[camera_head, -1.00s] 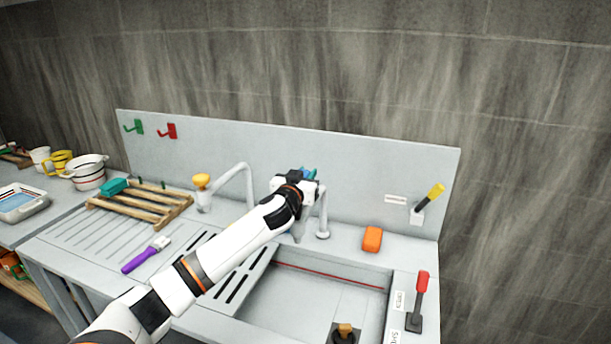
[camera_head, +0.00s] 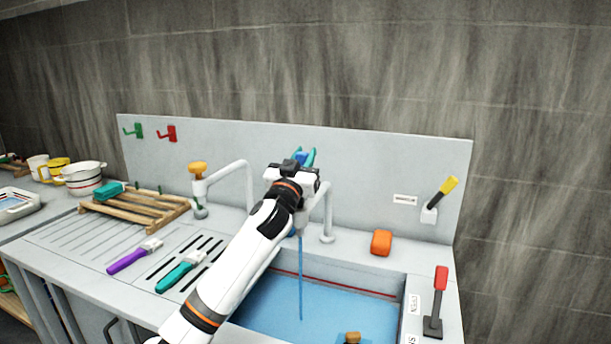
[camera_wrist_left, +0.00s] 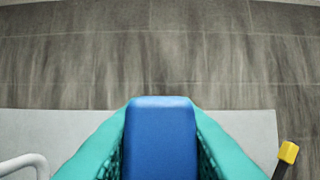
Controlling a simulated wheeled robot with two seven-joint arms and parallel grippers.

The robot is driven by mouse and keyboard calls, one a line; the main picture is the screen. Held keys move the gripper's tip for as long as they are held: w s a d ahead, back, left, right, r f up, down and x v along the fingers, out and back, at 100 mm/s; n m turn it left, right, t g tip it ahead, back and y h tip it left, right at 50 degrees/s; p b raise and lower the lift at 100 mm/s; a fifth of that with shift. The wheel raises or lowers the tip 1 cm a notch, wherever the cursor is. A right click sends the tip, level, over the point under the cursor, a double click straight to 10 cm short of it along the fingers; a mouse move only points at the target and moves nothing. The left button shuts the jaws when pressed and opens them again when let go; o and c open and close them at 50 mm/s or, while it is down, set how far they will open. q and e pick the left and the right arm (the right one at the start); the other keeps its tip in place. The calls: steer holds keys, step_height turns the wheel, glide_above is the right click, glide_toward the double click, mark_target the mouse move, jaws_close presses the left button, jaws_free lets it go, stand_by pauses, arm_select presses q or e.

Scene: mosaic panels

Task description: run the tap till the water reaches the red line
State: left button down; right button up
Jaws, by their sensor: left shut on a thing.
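My left gripper (camera_head: 304,158) is above the sink's swan-neck tap (camera_head: 327,215), its teal fingers shut on a blue tap handle (camera_head: 300,156). In the left wrist view the blue handle (camera_wrist_left: 161,135) sits between both fingers. A thin blue stream (camera_head: 300,275) falls into the basin. Blue water (camera_head: 335,308) covers the basin floor. The red line (camera_head: 345,285) runs along the basin's back wall, and the water's far edge appears close below it. My arm hides the basin's left part. My right gripper is not in view.
A red-handled lever (camera_head: 439,290) stands right of the basin, and a yellow-tipped lever (camera_head: 441,195) on the backsplash. An orange block (camera_head: 381,242) lies on the rear ledge. Purple (camera_head: 127,261) and teal (camera_head: 178,274) brushes and a wooden rack (camera_head: 135,212) lie left.

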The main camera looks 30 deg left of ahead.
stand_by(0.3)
arm_select(q)
steer(key=c, duration=1.2)
jaws_free()
steer(key=shift+o, duration=0.2)
steer(key=shift+s, duration=0.1)
steer(key=shift+s+d+f, duration=0.1)
steer(key=shift+s+f, duration=0.15)
steer(key=shift+s, duration=0.05)
steer(key=b+v, duration=0.3)
steer(key=v, duration=0.8)
